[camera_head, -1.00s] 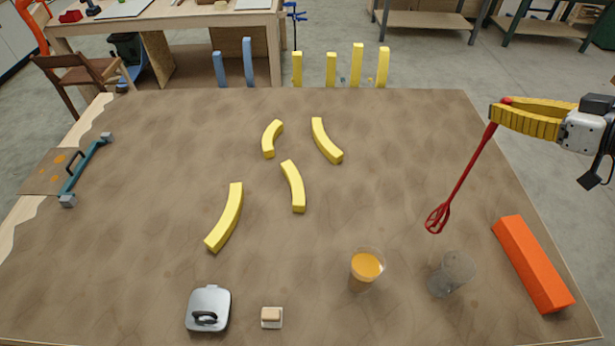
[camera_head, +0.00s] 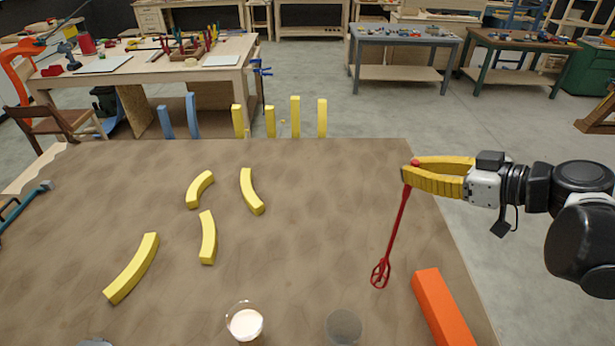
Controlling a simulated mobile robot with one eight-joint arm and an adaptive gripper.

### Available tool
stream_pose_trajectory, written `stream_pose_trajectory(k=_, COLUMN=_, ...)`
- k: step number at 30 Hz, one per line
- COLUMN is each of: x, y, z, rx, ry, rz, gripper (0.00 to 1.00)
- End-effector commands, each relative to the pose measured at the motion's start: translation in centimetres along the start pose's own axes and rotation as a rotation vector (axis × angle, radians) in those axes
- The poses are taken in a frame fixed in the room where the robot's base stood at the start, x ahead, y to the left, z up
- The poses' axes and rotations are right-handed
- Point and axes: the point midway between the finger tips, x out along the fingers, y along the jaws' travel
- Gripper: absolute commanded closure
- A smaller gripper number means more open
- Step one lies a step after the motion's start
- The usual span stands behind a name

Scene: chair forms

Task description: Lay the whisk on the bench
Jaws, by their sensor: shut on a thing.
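The red whisk (camera_head: 395,236) hangs slightly tilted, its looped head (camera_head: 380,273) pointing down over the right part of the brown-topped bench (camera_head: 310,250). My gripper (camera_head: 411,171), with yellow fingers, is shut on the top of the whisk's handle near the bench's far right corner. I cannot tell whether the whisk's head touches the bench top or hangs just above it.
An orange block (camera_head: 441,308) lies right of the whisk's head. A grey glass (camera_head: 343,326) and a glass with pale contents (camera_head: 244,322) stand in front. Several yellow curved pieces (camera_head: 208,238) lie at left. Bare bench lies between them and the whisk.

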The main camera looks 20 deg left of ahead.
Motion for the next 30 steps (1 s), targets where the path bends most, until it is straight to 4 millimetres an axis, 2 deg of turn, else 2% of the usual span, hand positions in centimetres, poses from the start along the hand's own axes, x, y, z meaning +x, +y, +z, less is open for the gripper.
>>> stream_pose_trajectory(k=5, x=0.9, y=0.4, z=0.2, rx=-0.001, ry=0.0, rz=-0.001, gripper=1.0)
stream_pose_trajectory(k=8, x=2.9, y=1.3, z=0.7, rx=-0.002, ry=0.0, rz=-0.003, gripper=1.0)
stream_pose_trajectory(k=15, x=8.9, y=4.2, z=2.1, rx=-0.002, ry=0.0, rz=-0.002, gripper=1.0)
stream_pose_trajectory(k=18, x=10.7, y=5.1, z=2.5, rx=-0.001, ry=0.0, rz=-0.001, gripper=1.0)
stream_pose_trajectory(k=24, x=12.2, y=5.7, z=3.1, rx=0.0, ry=0.0, rz=0.0, gripper=1.0)
stream_pose_trajectory(k=30, x=13.3, y=5.8, z=5.9, rx=0.0, ry=0.0, rz=0.0, gripper=1.0)
